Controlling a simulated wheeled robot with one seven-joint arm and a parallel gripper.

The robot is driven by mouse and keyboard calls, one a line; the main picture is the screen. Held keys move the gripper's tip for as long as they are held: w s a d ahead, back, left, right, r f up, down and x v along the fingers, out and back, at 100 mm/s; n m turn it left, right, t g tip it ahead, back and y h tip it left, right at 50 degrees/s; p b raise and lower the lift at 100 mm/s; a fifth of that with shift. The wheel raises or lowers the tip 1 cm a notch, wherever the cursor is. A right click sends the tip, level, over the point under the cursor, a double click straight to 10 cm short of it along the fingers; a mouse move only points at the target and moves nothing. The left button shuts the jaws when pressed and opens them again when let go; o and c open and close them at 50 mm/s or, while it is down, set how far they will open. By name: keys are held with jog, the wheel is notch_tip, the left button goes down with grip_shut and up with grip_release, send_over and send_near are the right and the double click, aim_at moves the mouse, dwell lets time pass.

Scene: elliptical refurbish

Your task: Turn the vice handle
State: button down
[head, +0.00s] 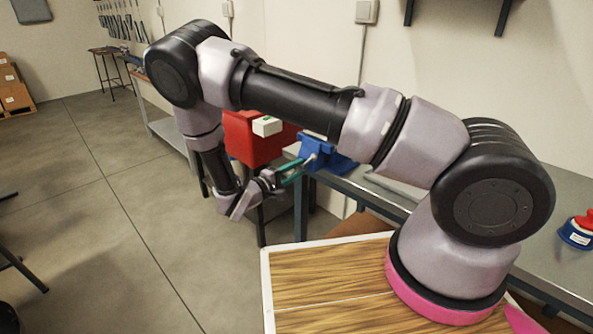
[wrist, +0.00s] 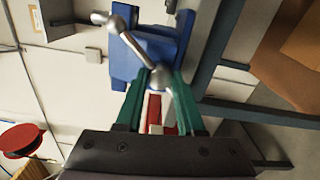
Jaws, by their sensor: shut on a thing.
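The blue vice (head: 325,155) is mounted at the near corner of the grey workbench and fills the upper middle of the wrist view (wrist: 160,45). Its silver handle (wrist: 138,48) runs slantwise across the vice's front, with one rounded end at the upper left. The handle's other end lies between the green fingers of my gripper (wrist: 159,82), which is shut on it. In the head view, my gripper (head: 293,173) reaches the vice from the left and front. The handle shows there only as a small silver piece.
A red box (head: 258,140) with a white and green item (head: 267,125) on it stands just behind my forearm. The workbench (head: 535,235) runs along the wall to the right, with a blue and red object (head: 577,230) on it. Open floor lies at the left.

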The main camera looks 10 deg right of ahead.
jog(key=shift+w+r+m, duration=0.2)
jog(key=shift+m, duration=0.9)
jog(key=shift+d, duration=0.1)
jog(key=c, duration=0.5)
grip_release()
jog(key=shift+s+f, duration=0.1)
jog(key=v, duration=1)
jog(key=shift+s+a, duration=0.25)
jog(key=shift+a, duration=0.05)
